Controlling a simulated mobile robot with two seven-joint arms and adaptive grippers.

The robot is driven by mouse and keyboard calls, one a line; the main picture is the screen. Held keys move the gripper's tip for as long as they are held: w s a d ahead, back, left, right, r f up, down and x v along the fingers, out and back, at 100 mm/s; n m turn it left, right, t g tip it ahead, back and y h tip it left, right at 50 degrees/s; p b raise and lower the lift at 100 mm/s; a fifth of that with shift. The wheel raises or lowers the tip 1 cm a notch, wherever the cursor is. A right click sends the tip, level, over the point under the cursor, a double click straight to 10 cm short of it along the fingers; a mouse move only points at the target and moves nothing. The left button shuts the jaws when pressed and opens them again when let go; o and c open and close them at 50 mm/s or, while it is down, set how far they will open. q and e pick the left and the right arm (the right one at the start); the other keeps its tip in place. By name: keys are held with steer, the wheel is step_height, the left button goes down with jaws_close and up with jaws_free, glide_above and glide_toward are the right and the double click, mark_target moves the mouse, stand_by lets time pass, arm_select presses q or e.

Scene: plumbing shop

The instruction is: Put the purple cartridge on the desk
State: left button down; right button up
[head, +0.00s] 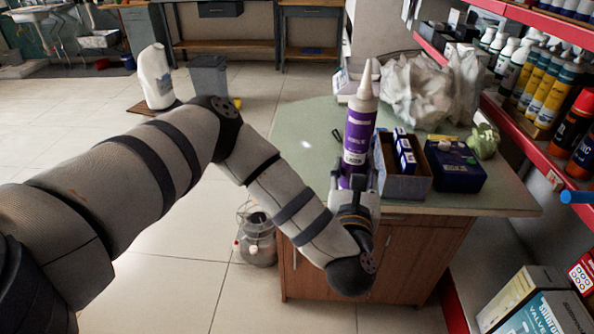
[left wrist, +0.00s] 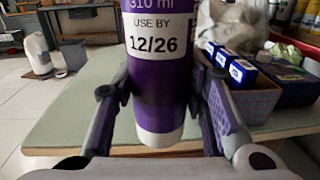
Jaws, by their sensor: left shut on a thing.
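The purple cartridge (head: 358,135) has a white nozzle and white label and is upright in my left gripper (head: 356,186). In the left wrist view the cartridge (left wrist: 159,85) fills the middle, between the two fingers of the gripper (left wrist: 160,118), with its white bottom end showing. The desk (head: 310,150) has a green top and wooden front. The cartridge is at the desk's near edge in the head view; whether its bottom touches the top I cannot tell. My right gripper is not in view.
An open box (head: 407,185) with blue packs stands just right of the cartridge, beside a dark blue box (head: 455,167). A crumpled white bag (head: 420,88) lies behind. The desk's left part is mostly clear. Red shelves (head: 540,140) with bottles stand at right.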

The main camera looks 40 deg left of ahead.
mark_target(352, 129)
arm_select(q)
steer(key=w+a+r+n+g+y, duration=0.3)
steer(key=w+r+y, duration=0.1)
steer(key=r, duration=0.2)
steer(key=w+a+f+b, duration=0.1)
steer(key=a+f, duration=0.3)
steer(key=w+a+f+b, duration=0.1)
steer(key=w+a+f, duration=0.1)
steer(key=a+f, duration=0.2)
steer(key=w+a+f+b, duration=0.2)
steer(key=a+f, duration=0.2)
steer(key=shift+w+a, duration=0.25)
steer(key=shift+a, duration=0.05)
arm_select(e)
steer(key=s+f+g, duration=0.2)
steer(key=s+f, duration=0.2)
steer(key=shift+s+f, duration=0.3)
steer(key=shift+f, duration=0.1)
